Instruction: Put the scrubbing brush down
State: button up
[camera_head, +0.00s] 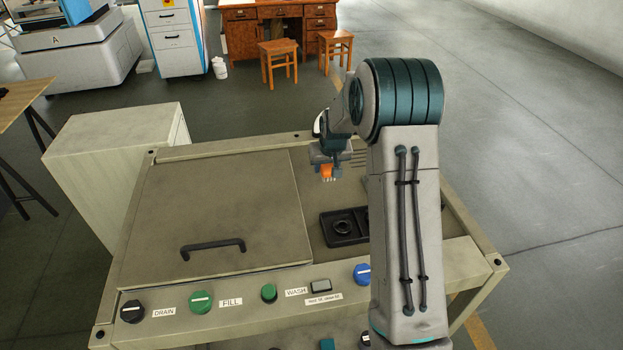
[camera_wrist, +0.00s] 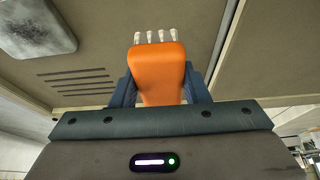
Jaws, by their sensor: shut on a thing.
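The scrubbing brush is orange with pale bristle tufts. In the wrist view the brush (camera_wrist: 158,72) stands out from between the two dark blue fingers of my gripper (camera_wrist: 160,90), which is shut on it. In the head view the brush (camera_head: 327,170) hangs below my gripper (camera_head: 325,160), above the back right part of the bench top. It appears clear of the surface, but the exact height is hard to judge. My arm hides part of the bench to the right.
A black tray (camera_head: 328,240) with a round part lies on the bench's right side. A closed lid (camera_head: 210,205) with a black handle (camera_head: 213,248) covers the left. Knobs line the front panel (camera_head: 240,300). The wrist view shows a grey block (camera_wrist: 38,28) and slots (camera_wrist: 75,80).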

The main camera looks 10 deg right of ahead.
jog(key=p, duration=0.1)
send_over(311, 186)
jog(key=s, duration=0.1)
notch_tip(311, 186, down, 3)
jog(key=shift+s+r, duration=0.15)
jog(key=shift+r, duration=0.05)
notch_tip(311, 186, down, 4)
jog(key=shift+r+p, duration=0.15)
jog(key=shift+p, duration=0.55)
jog(key=shift+f, duration=0.2)
jog(key=shift+f, duration=0.15)
jog(key=o, duration=1)
